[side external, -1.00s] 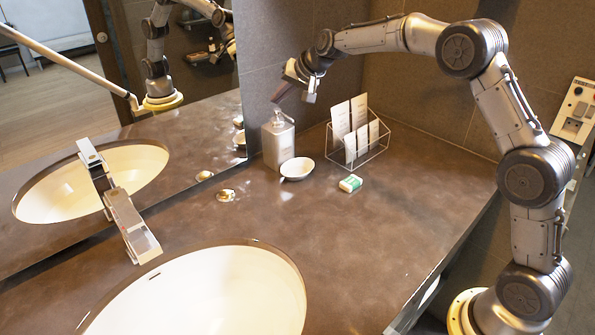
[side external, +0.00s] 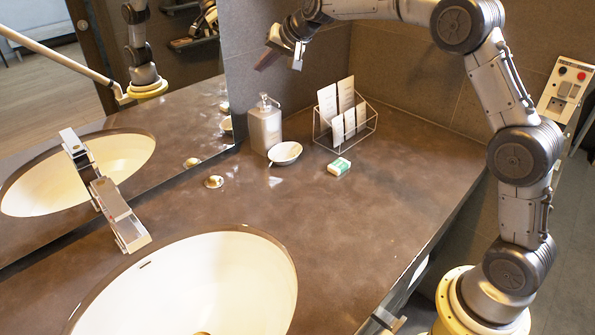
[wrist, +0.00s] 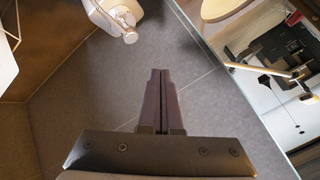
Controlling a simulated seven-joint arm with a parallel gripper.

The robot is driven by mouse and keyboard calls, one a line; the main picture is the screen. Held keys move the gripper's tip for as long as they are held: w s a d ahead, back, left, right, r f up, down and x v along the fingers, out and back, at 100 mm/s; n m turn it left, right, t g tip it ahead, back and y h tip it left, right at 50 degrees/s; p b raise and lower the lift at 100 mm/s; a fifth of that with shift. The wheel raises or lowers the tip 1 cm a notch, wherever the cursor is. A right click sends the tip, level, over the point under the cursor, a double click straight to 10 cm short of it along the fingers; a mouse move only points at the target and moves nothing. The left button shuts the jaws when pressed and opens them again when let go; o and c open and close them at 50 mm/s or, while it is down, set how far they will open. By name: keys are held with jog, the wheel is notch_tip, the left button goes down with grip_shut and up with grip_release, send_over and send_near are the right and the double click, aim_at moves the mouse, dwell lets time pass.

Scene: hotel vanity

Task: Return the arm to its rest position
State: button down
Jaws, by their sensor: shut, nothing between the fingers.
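My gripper (side external: 281,50) is in the air above and slightly right of the soap dispenser, near the back wall in the side external view. It is shut and empty. In the wrist view its two dark fingers (wrist: 162,97) lie together with nothing between them. My arm reaches in from the right, bent, with its forearm level high up. The grey soap dispenser (side external: 265,129) stands upright on the counter, clear of the fingers. Its pump head (wrist: 129,35) shows at the top of the wrist view.
A white dish (side external: 285,153), a green-and-white soap bar (side external: 339,166) and a wire rack (side external: 345,133) with cards stand near the dispenser. The sink (side external: 190,285) and tap (side external: 118,214) are at front left. The mirror (side external: 185,120) runs along the left. The counter's right part is clear.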

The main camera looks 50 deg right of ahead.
jog(key=s+a+r+n+t, duration=0.1)
jog(key=s+a+r, duration=0.2)
jog(key=s+r, duration=0.7)
jog(key=s+a+r+n, duration=0.2)
jog(key=s+r, duration=0.1)
jog(key=s, duration=0.9)
jog(key=s+f+n+g, duration=0.2)
jog(key=s+f, duration=0.7)
jog(key=s, duration=0.4)
jog(key=s+f+n+g+h, duration=0.1)
jog(key=s+f+n+g, duration=0.1)
jog(key=s+f, duration=0.7)
jog(key=s+g, duration=0.1)
jog(key=s, duration=0.3)
jog(key=shift+s+d+f+n, duration=0.15)
jog(key=shift+s+d+n, duration=0.05)
jog(key=shift+d+n, duration=0.2)
